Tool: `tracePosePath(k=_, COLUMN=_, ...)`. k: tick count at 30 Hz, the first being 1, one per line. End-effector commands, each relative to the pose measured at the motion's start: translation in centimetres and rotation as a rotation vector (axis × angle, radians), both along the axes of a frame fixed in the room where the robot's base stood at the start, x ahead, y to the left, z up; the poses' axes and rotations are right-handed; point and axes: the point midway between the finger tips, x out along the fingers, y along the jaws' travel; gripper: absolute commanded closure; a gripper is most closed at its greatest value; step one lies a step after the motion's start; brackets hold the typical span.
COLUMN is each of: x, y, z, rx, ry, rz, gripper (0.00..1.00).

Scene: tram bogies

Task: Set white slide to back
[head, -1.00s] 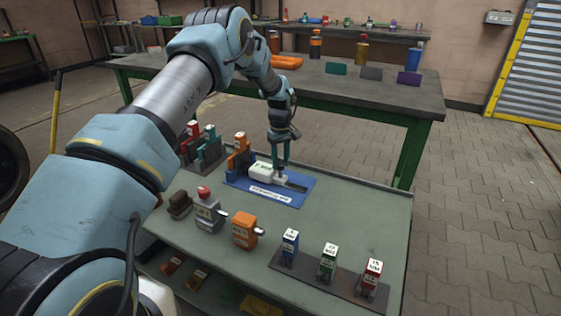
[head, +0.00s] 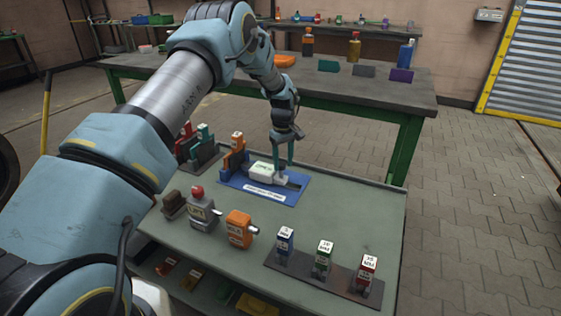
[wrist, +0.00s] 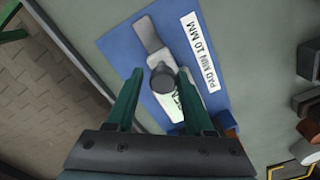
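The white slide (head: 263,171) sits on a grey rail (head: 293,184) on a blue base plate (head: 248,189) on the bench. It has a round grey knob, which shows in the wrist view (wrist: 163,78). The rail's bare end points right in the head view and up in the wrist view. My gripper (head: 283,166) is down over the knob. In the wrist view its two green fingers (wrist: 161,72) stand apart on either side of the knob. A gap shows on the left; the right finger looks very close or touching. The slide's far end is partly hidden by a finger.
An orange bracket (head: 235,155) stands beside the plate. Bare bench (head: 345,205) lies to the right.

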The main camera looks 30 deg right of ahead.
Motion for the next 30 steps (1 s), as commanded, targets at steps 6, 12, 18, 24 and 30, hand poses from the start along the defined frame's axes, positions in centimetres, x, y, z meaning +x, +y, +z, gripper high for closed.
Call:
tracePosePath(k=6, x=0.1, y=0.1, z=0.0, rx=0.001, ry=-0.001, rz=0.0, gripper=0.28)
tracePosePath(k=12, x=0.1, y=0.1, z=0.0, rx=0.002, ry=-0.001, rz=0.0, gripper=0.28)
tracePosePath(k=18, x=0.2, y=0.1, z=1.9, rx=0.0, ry=-0.004, rz=0.0, gripper=0.28)
tracePosePath(k=24, x=0.2, y=0.1, z=5.9, rx=-0.001, ry=-0.004, rz=0.001, gripper=0.28)
tracePosePath(k=30, x=0.1, y=0.1, z=9.2, rx=0.0, ry=-0.003, rz=0.0, gripper=0.28)
